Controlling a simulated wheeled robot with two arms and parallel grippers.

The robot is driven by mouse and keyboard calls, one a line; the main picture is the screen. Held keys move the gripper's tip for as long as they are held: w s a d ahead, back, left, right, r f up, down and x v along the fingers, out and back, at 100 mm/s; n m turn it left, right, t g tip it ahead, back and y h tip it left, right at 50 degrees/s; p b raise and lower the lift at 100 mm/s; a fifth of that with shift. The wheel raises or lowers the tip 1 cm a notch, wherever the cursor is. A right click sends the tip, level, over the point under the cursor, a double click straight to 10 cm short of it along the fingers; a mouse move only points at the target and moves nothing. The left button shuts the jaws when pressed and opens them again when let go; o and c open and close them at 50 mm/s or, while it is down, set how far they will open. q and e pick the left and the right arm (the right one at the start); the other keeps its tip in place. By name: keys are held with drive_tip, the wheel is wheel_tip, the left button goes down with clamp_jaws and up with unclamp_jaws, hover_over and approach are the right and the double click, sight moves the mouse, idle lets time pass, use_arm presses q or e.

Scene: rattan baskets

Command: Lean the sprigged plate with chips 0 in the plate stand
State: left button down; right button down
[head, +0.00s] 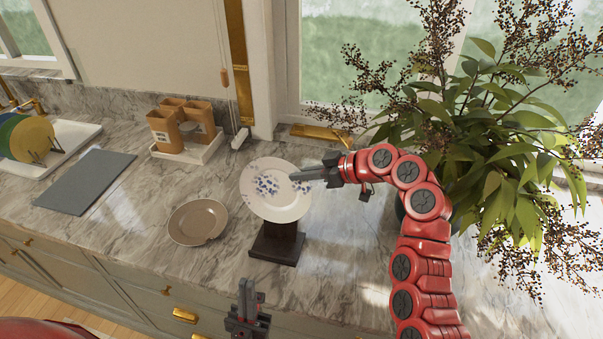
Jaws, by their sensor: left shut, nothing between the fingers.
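The sprigged plate (262,206), white with blue sprigs, stands tilted back above the dark plate stand (277,246). The plate hides the upper part of the stand, so I cannot tell how it rests there. Chips on its rim are too small to make out. My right gripper (298,175) is at the plate's right edge, with its grey fingers overlapping the plate's face. Whether it grips the rim is unclear. My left gripper (246,290) is shut and empty, low in front of the counter, below and left of the stand.
A brown plate (198,221) lies flat left of the stand. A grey mat (85,182), a white tray (188,153) with brown containers (165,131), and a rack of coloured plates (30,138) are further left. A leafy plant (490,150) crowds the right. Marble counter (330,250) is clear right of the stand.

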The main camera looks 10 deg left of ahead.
drive_tip(key=shift+d+f+b, duration=0.1)
drive_tip(key=shift+f+b, duration=0.1)
drive_tip(key=shift+b, duration=0.5)
wheel_tip(320, 180, down, 9)
drive_tip(key=b, duration=0.8)
drive_tip(key=shift+f+b, duration=0.15)
drive_tip(key=shift+b, duration=0.25)
drive_tip(key=c, duration=1)
unclamp_jaws()
drive_tip(key=shift+o, duration=0.2)
drive_tip(key=b+v, duration=0.4)
drive_tip(key=v, duration=1.3)
drive_tip(key=shift+s+d+b, duration=0.15)
drive_tip(key=shift+b, duration=0.15)
